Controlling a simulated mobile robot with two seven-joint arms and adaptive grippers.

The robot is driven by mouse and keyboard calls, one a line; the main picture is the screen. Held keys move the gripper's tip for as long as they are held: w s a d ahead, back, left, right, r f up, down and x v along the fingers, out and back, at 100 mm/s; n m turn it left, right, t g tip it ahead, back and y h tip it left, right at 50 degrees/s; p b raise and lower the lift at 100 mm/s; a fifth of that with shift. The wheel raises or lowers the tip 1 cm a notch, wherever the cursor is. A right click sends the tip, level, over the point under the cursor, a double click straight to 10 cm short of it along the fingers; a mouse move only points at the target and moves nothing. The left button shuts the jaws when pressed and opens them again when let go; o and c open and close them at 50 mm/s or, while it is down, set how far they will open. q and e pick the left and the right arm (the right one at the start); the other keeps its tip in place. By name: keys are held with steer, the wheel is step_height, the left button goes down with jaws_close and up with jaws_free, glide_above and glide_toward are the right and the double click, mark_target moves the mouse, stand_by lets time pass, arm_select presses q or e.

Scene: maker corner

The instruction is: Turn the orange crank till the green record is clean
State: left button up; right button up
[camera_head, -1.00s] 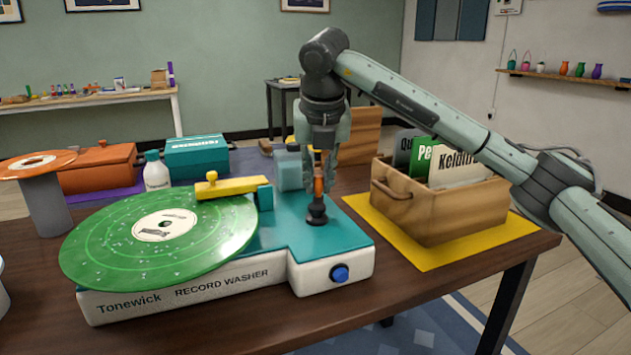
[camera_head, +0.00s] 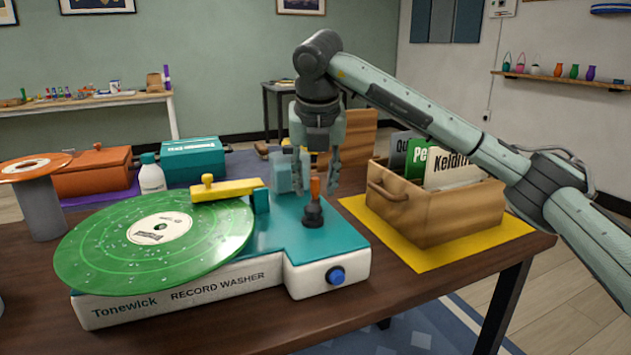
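The green record (camera_head: 110,245) lies flat on the teal and white record washer (camera_head: 180,296), with white specks over its surface and a pale centre label. A yellow arm (camera_head: 228,189) reaches over its far edge. The orange crank handle (camera_head: 315,187) stands upright on a dark knob on the washer's teal top. My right gripper (camera_head: 316,186) points down at the crank, its fingers open and apart on either side of the handle's upper part, apparently not touching it. My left gripper is out of view.
A wooden crate (camera_head: 399,207) of records stands on a yellow mat (camera_head: 455,252) at the right. A white bottle (camera_head: 151,178), a teal box (camera_head: 193,160) and an orange box (camera_head: 95,172) stand behind the washer. A blue button (camera_head: 335,276) is on the washer's front.

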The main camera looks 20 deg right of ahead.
mark_target(317, 210)
steer(key=v, duration=1.2)
stand_by(0.8)
